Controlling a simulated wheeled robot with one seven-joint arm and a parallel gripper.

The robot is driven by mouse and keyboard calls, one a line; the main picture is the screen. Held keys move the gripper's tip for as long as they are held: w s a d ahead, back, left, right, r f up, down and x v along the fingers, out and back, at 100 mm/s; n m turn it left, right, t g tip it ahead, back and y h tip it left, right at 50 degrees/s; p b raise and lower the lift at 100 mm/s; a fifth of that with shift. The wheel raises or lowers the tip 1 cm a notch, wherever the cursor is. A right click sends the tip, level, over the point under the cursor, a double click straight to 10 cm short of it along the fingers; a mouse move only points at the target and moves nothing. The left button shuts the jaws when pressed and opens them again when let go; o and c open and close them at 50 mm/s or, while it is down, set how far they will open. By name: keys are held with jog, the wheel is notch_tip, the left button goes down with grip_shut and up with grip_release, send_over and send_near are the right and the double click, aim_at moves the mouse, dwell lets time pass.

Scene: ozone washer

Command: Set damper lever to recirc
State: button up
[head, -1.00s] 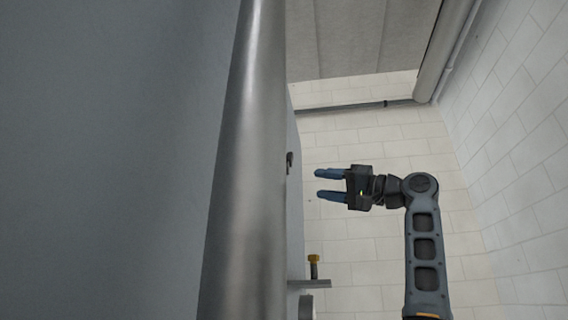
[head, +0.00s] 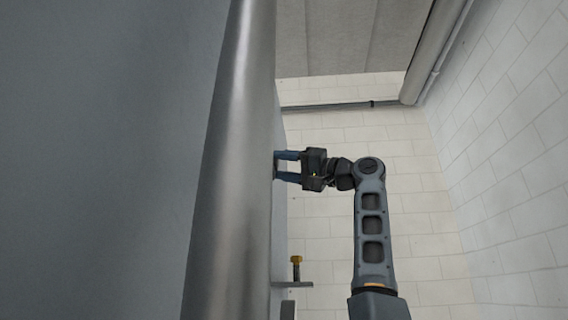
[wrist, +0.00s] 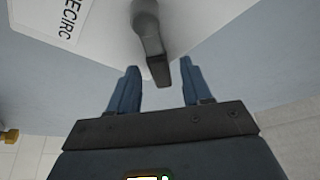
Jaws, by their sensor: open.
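The damper lever (wrist: 152,45) is a dark grey handle on a pale plate (wrist: 95,28) in the wrist view. A label ending in "ECIRC" (wrist: 62,20) is on the plate at the upper left. My gripper (wrist: 158,78) is open, and the lever's end lies between its two blue fingers in the picture. I cannot tell whether a finger touches the lever. In the head view my gripper (head: 280,166) reaches left to the grey panel's face. The lever is hidden there.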

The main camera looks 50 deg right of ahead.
grip_shut()
dwell(0.4)
